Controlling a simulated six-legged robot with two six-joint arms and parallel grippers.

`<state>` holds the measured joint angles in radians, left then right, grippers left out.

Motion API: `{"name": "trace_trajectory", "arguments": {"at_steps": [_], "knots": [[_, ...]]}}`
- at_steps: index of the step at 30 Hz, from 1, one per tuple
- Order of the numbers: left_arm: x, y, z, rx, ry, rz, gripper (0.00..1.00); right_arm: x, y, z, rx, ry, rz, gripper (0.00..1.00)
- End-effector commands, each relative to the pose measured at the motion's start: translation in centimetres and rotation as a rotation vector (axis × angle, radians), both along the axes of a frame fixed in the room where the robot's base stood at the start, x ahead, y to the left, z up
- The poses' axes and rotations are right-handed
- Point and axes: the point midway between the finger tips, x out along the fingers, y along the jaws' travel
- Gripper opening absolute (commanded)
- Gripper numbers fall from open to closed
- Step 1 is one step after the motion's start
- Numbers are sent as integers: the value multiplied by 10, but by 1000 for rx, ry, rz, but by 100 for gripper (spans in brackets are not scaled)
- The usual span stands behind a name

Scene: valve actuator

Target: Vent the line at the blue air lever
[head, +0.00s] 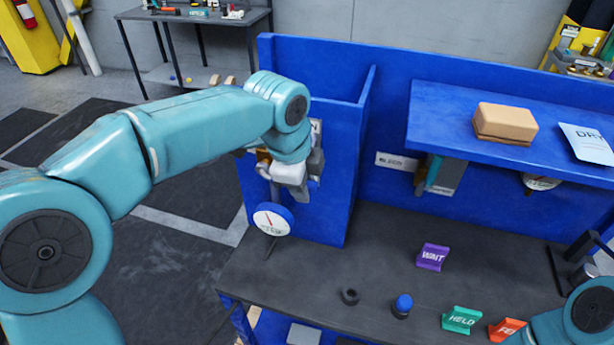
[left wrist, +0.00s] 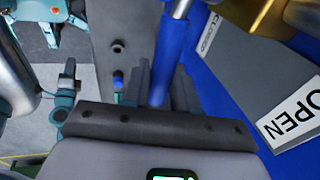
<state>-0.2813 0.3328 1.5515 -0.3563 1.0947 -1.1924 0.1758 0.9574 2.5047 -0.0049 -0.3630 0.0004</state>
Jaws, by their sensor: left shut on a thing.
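My left gripper (head: 305,178) is at the side of the blue cabinet (head: 345,160), above and right of a round white gauge (head: 272,220). In the left wrist view, the blue lever (left wrist: 171,55) has a bare metal rod at its upper end. Its lower part runs down between the dark fingers of the left gripper (left wrist: 152,85), which is shut on it. An OPEN label (left wrist: 291,116) lies to the right of the lever and a CLOSED label (left wrist: 208,33) near its top. In the head view the gripper and wrist hide the lever. My right gripper does not show.
On the dark bench (head: 330,265) are a purple WAIT tag (head: 432,257), a green HELD tag (head: 462,320), a red-orange tag (head: 506,330), a blue-topped knob (head: 403,304) and a black ring (head: 350,296). A blue shelf (head: 440,107) holds a brown block (head: 504,123).

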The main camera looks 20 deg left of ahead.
Motion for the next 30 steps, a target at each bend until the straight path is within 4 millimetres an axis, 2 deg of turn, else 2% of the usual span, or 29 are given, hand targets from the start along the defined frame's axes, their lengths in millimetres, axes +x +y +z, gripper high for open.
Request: {"name": "trace_trajectory", "arguments": {"at_steps": [9,21,22,23,24,30], "knots": [[-1,1,-9,73,5,-1,0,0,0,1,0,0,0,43],[-2,-1,-11,82,11,-2,0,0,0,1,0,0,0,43],[-2,-1,-11,82,11,-2,31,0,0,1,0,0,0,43],[-2,-1,-11,82,11,-2,40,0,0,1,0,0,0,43],[-2,-1,-11,82,10,-2,45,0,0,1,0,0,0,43],[-1,-2,-9,79,4,-1,45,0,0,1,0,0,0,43]]}}
